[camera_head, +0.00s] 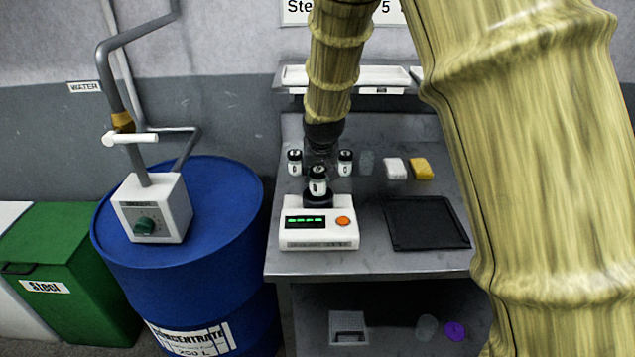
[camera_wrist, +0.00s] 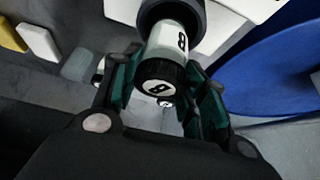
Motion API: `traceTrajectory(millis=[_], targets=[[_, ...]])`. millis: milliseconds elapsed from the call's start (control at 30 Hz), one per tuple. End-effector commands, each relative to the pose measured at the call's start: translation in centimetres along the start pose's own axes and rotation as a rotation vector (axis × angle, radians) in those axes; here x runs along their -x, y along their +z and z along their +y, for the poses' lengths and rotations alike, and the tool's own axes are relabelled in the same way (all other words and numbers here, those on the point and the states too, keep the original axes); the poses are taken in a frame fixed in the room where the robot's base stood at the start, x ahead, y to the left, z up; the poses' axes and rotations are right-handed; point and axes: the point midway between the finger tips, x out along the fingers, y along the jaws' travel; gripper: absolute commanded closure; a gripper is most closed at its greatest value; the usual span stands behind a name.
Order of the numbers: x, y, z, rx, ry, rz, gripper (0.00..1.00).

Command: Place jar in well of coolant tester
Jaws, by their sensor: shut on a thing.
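The jar (camera_head: 318,181) is white with a black cap and a dark mark on its side. It stands about upright over the black round well (camera_head: 318,201) of the coolant tester (camera_head: 319,239). In the wrist view the jar (camera_wrist: 173,45) has its far end at the well's dark ring (camera_wrist: 198,12); how deep it sits inside is hard to tell. My gripper (camera_wrist: 166,74) is shut on the jar near its cap, a green-padded finger on each side. In the head view my gripper (camera_head: 322,152) is dark and partly blurred into the background.
Two similar jars (camera_head: 294,162) (camera_head: 345,162) stand behind the tester, left and right of my gripper. A translucent piece (camera_head: 366,162), a white block (camera_head: 394,169) and a yellow block (camera_head: 420,169) lie farther right. A black tray (camera_head: 425,223) lies right of the tester. A blue drum (camera_head: 235,215) stands left.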

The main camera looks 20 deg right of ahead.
Motion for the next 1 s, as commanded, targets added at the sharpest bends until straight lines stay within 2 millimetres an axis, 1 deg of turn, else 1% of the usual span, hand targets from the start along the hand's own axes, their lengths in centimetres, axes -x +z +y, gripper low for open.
traceTrajectory(millis=[133, 300, 400, 767, 800, 900, 1000], targets=[[-0.9, 0.6, -0.1, 0.001, 0.000, -0.002, 0.83], [-2.8, 1.6, -0.2, 0.003, -0.001, -0.003, 0.83], [-3.4, 1.9, -0.2, 0.003, -0.001, 0.000, 0.83], [-3.7, 2.1, -0.2, 0.002, -0.001, 0.000, 0.83], [-3.7, 2.1, -0.2, 0.002, -0.001, 0.000, 0.53], [-3.7, 2.1, -0.2, 0.002, -0.001, 0.000, 0.35], [-3.7, 2.1, -0.2, 0.002, -0.001, 0.000, 0.35]])
